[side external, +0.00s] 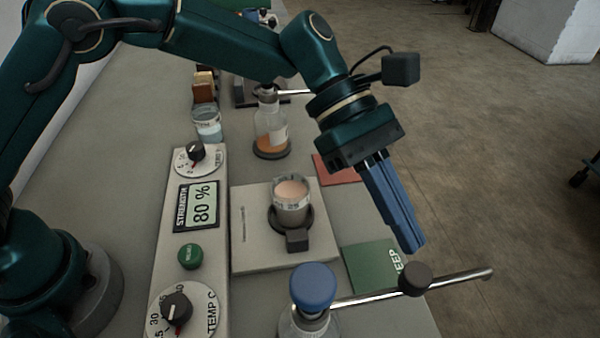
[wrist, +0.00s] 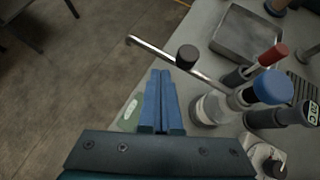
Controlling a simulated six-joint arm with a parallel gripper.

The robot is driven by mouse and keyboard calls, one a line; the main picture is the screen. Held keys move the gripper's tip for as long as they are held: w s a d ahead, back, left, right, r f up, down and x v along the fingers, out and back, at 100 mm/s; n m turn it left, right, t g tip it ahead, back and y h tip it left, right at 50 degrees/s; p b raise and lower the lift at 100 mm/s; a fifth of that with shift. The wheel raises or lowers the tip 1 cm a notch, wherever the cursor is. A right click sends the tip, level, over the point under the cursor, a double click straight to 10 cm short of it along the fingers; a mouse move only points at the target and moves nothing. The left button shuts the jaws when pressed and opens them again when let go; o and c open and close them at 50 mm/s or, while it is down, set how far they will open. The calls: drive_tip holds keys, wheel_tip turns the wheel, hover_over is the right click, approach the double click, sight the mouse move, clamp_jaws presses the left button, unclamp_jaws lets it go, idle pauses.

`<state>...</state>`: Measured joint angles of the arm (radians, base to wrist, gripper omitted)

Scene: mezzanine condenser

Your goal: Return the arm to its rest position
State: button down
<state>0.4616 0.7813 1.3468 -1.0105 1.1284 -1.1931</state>
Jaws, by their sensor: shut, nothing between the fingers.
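My gripper (side external: 412,246) has blue fingers pressed together, with nothing between them. In the side external view it hangs tilted at the right edge of the bench, above and beside the green mat (side external: 367,270). In the wrist view the closed fingers (wrist: 161,75) point toward a metal rod with a black knob (wrist: 187,56). My arm reaches across the top of the side external view and is bent downward at the wrist.
A beaker (side external: 292,203) stands on a pale plate near the bench middle. A blue-capped vessel (side external: 313,288) and a metal rod (side external: 455,283) are at the front. A control panel (side external: 190,250), a flask (side external: 270,125) and a red mat (side external: 338,170) are nearby.

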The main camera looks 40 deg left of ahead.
drive_tip(key=s+a+r+m+t+y, duration=0.25)
drive_tip(key=a+r+t, duration=0.25)
drive_tip(key=a+r, duration=0.8)
drive_tip(key=s+a+f+m+t+y, duration=0.2)
drive_tip(key=s+a+f+m+y, duration=0.1)
drive_tip(key=a, duration=0.5)
drive_tip(key=s+a+f+m+t+y, duration=0.1)
drive_tip(key=s+a+f+m+y, duration=0.3)
drive_tip(key=a+f+m, duration=0.3)
drive_tip(key=shift+s+a+f+m+t, duration=0.25)
drive_tip(key=shift+s+a+m+t, duration=0.15)
drive_tip(key=shift+s+a+m, duration=0.6)
drive_tip(key=shift+w+a, duration=0.1)
drive_tip(key=shift+w, duration=0.05)
